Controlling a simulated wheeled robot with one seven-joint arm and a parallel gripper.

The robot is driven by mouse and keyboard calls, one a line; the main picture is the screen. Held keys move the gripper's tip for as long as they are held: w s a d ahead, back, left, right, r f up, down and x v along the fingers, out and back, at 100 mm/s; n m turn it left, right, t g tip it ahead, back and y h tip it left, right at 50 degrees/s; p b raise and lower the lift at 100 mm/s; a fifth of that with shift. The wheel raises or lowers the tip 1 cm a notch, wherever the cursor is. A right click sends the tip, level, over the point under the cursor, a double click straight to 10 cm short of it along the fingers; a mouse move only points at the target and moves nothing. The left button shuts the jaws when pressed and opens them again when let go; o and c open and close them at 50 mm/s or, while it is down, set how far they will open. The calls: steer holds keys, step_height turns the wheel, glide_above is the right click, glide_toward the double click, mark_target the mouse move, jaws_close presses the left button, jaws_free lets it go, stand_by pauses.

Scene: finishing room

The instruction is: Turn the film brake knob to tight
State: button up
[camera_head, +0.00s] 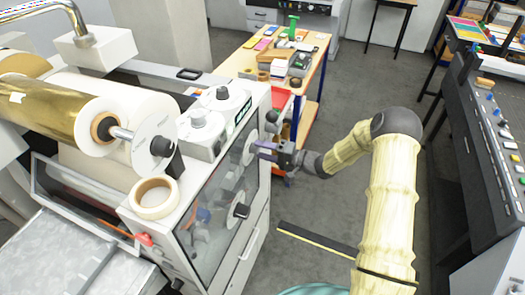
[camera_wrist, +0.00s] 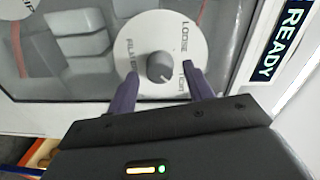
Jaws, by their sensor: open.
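The film brake knob is a small grey knob (camera_wrist: 160,67) at the centre of a round white dial (camera_wrist: 150,28) on the machine's glazed side panel. The dial reads LOOSE at its upper right; lettering at its lower right is partly hidden by a finger. I cannot tell for sure where the knob points. In the head view the dial (camera_head: 250,147) is partly covered by my gripper (camera_head: 268,151). In the wrist view my gripper (camera_wrist: 163,92) is open and empty, its purple fingers on either side of the knob and slightly below it, with gaps to it.
A second dial with a black knob (camera_head: 240,211) sits lower on the same panel. A READY display (camera_wrist: 285,40) is right of the dial in the wrist view. The machine carries a gold film roll (camera_head: 45,105) and a tape roll (camera_head: 155,197).

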steer(key=b+v, duration=0.5)
steer(key=v, duration=1.1)
steer(key=shift+d, duration=0.4)
steer(key=shift+r, duration=0.1)
steer(key=w+r+t+h, duration=0.1)
steer(key=w+t+h, duration=0.3)
steer(key=h, duration=0.3)
steer(key=s+d+r+n+g+h, duration=0.1)
steer(key=s+g+h, duration=0.6)
steer(key=s, duration=1.8)
steer(key=h, duration=0.2)
steer(key=shift+s+n+h, duration=0.3)
steer(key=shift+s+n, duration=0.1)
